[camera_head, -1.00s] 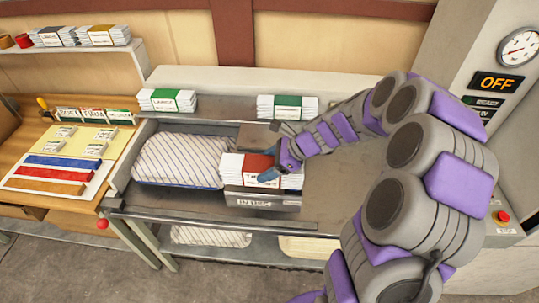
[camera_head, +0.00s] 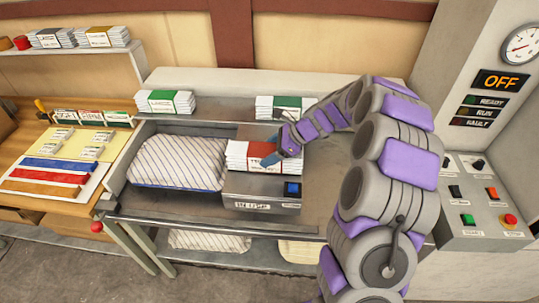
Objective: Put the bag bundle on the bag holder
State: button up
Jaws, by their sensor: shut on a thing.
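The bag bundle (camera_head: 240,154) is a white stack with a red band. I cannot tell whether the bundle rests fully on the holder. My gripper (camera_head: 272,157) is at the right side of the bundle, shut on it. The fingers partly hide the band and the bundle's right end.
A striped pillow (camera_head: 178,163) lies just left of the holder. Two green-banded bundles (camera_head: 165,102) (camera_head: 284,106) stand on the ledge behind. A control panel (camera_head: 480,205) with an OFF display above is at the right. The bench right of the holder is partly clear.

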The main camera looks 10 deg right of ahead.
jog(key=shift+d+f, duration=0.1)
jog(key=shift+f, duration=0.2)
jog(key=shift+r, duration=0.15)
jog(key=o, duration=1.4)
